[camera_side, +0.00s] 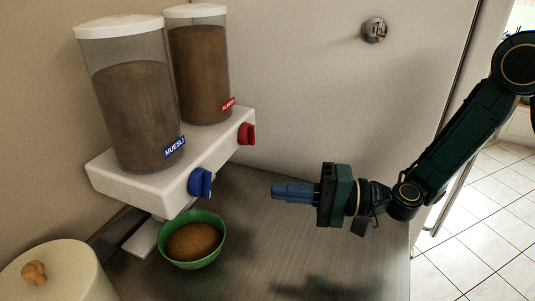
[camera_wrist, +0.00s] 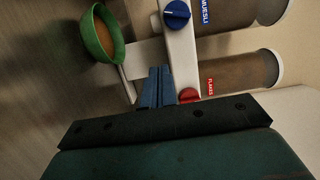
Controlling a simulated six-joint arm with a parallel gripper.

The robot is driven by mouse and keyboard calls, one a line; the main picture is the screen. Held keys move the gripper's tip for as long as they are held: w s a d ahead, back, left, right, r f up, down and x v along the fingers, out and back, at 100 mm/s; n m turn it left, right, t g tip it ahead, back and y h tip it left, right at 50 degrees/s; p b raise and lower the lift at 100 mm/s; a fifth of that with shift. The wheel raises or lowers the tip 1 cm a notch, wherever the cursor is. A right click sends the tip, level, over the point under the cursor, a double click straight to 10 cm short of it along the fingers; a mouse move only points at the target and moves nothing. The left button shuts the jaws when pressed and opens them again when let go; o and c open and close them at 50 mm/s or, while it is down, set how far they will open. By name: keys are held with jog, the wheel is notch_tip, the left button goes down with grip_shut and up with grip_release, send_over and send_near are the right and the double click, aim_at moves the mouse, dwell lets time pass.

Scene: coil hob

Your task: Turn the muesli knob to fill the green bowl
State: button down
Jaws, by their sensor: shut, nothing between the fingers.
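The muesli dispenser (camera_side: 135,110) is the nearer clear container with a blue label, and its blue knob (camera_side: 200,182) sits on the front of the white base. The knob also shows in the wrist view (camera_wrist: 177,14), with its white mark. The green bowl (camera_side: 191,255) stands on the counter below the muesli side, with brown contents (camera_side: 194,241) in it; it also shows in the wrist view (camera_wrist: 91,52). My gripper (camera_side: 274,192) is shut and empty, its blue fingers pointing left, apart from the knob and to its right. In the wrist view the fingertips (camera_wrist: 160,70) lie together.
The flakes dispenser (camera_side: 201,75) with a red knob (camera_side: 247,134) stands behind the muesli one on the same white base (camera_side: 120,185). A cream lidded pot (camera_side: 60,270) is at the front left. The counter (camera_side: 255,250) right of the bowl is clear.

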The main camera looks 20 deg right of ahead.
aim_at(203, 184)
jog(key=shift+s+d, duration=0.35)
jog(key=shift+d, duration=0.2)
jog(key=c, duration=1.1)
grip_release()
jog(key=shift+s+a+r+n, duration=0.1)
jog(key=shift+s+n, duration=0.05)
jog(key=shift+n, duration=0.15)
jog(key=s+r+n, duration=0.1)
jog(key=s+n, duration=0.1)
jog(key=n, duration=0.2)
jog(key=s+a+r+n+t+h, duration=0.1)
jog(key=s+n, duration=0.1)
jog(key=n, duration=0.3)
jog(key=s+a+r+n+t, duration=0.1)
jog(key=s+n, duration=0.1)
jog(key=n, duration=0.3)
jog(key=shift+r, duration=0.35)
jog(key=shift+w+a, duration=0.15)
jog(key=shift+a, duration=0.05)
jog(key=shift+x, duration=6.7)
jog(key=shift+w+f, duration=0.1)
jog(key=shift+f, duration=0.05)
jog(key=shift+d, duration=0.1)
jog(key=shift+c, duration=0.3)
